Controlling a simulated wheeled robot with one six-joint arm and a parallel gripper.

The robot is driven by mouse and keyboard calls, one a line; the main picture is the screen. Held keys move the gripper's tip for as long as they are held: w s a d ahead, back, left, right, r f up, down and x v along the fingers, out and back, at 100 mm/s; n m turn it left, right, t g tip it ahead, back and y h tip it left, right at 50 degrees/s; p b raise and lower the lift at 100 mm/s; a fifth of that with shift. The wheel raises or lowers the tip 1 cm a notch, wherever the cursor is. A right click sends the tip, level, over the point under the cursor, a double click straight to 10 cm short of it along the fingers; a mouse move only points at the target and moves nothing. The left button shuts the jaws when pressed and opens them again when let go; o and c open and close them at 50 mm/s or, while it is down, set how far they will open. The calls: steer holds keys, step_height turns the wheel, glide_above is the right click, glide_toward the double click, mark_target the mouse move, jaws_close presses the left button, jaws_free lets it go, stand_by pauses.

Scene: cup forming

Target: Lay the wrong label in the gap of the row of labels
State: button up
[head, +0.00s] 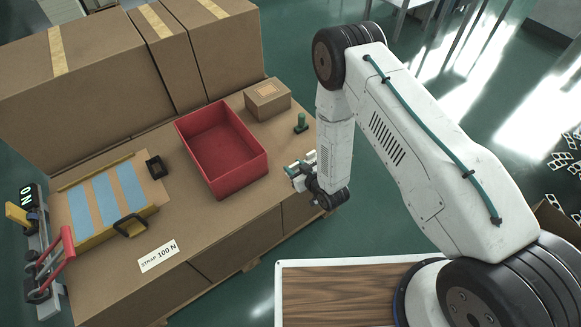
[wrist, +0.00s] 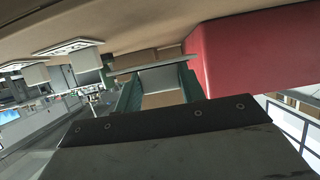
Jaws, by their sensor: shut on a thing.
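My gripper (head: 299,172) is at the right edge of the cardboard-topped table, right of the red bin. In the wrist view its green fingers (wrist: 160,90) are shut on a small grey piece with a thin flat top, which I take to be the label (wrist: 160,79). Two similar pale, flat-topped pieces (wrist: 69,47) and (wrist: 22,64) stand in line to the left of it, apart from the fingers. I take these for labels of the row. The gap and any print on the labels cannot be made out. In the head view the labels are too small to tell.
The red bin (head: 220,150) stands close to my gripper; its wall fills the right of the wrist view (wrist: 245,55). A strap sign (head: 158,256) and blue-striped board (head: 106,198) lie left.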

mark_target(294, 164)
steer(key=w+a, duration=0.1)
steer(key=w, duration=0.2)
steer(key=shift+a+f, duration=0.15)
steer(key=shift+a, duration=0.2)
steer(key=shift+f, duration=1.8)
steer(key=shift+f, duration=0.1)
steer(key=o, duration=0.9)
steer(key=shift+o, duration=0.2)
